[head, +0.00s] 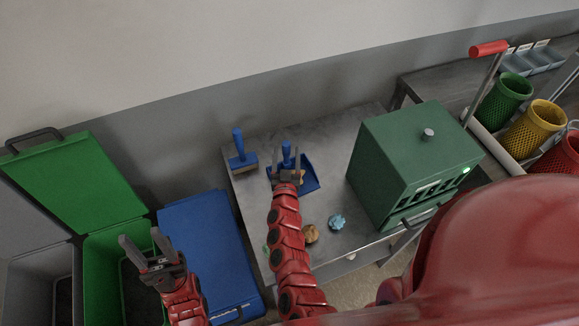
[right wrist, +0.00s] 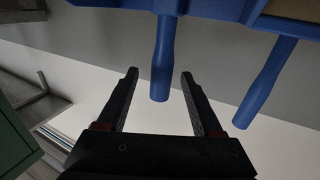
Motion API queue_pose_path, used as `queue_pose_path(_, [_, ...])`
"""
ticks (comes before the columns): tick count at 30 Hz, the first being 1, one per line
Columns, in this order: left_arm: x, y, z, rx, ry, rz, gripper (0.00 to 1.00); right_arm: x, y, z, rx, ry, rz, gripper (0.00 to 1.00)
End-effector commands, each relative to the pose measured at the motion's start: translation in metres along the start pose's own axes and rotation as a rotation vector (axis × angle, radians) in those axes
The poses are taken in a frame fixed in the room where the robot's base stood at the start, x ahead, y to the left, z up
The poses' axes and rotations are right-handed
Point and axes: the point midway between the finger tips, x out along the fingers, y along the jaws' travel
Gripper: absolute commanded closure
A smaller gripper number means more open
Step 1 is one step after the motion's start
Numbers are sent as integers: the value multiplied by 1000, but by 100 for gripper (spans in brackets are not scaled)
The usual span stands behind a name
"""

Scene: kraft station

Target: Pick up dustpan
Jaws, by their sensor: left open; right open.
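The blue dustpan (head: 310,181) lies on the grey table in the head view, its handle (head: 286,149) standing up at the back. My right gripper (head: 287,158) is open over the dustpan, at its handle. In the right wrist view the dustpan handle (right wrist: 162,62) shows between the two spread fingertips of my right gripper (right wrist: 160,75), with space on both sides. I cannot tell how deep it sits between them. My right arm hides part of the pan. My left gripper (head: 143,240) is open and empty, over the bins at the left.
A blue brush (head: 240,155) stands left of the dustpan; its handle (right wrist: 266,82) shows at right in the wrist view. A green machine (head: 408,165) stands right on the table. A blue puck (head: 337,222) and brown one (head: 311,234) lie nearer. Green (head: 75,185) and blue (head: 205,250) bins stand left.

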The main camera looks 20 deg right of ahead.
Motion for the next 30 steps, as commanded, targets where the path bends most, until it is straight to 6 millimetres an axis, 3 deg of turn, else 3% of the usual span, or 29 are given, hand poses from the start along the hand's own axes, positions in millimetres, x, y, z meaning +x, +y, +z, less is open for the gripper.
queue_pose_path(8, [26, -1, -4, 0, 0, 0, 50, 31, -1, -18, -1, 2, 0, 32])
queue_pose_path(12, [28, -1, -5, 0, 0, 0, 50, 45, -3, -13, 1, 2, -3, 32])
queue_pose_path(21, [28, -1, -5, 0, 0, 0, 50, 49, -2, -10, 1, 0, -2, 32])
queue_pose_path(30, [28, -1, -5, 0, 0, 0, 50, 49, -2, -10, 1, 1, -2, 86])
